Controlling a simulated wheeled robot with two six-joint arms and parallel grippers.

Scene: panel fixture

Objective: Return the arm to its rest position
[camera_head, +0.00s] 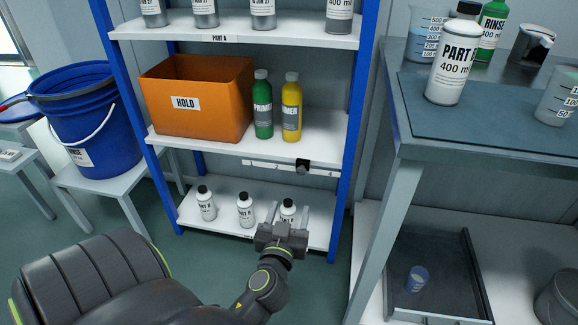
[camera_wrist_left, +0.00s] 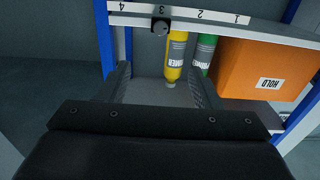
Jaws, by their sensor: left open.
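My left arm comes in from the lower left in the head view. That view is turned over, with a yellow bottle (camera_wrist_left: 176,55) and a green bottle (camera_wrist_left: 204,52) beyond the fingers. My right gripper is in neither view.
The shelf rack has blue posts (camera_head: 351,110). An orange HOLD bin (camera_head: 195,75) stands on its middle shelf, above a numbered rail with a dark knob (camera_head: 302,166). A workbench (camera_head: 425,145) stands right; a blue bucket (camera_head: 88,125) stands left.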

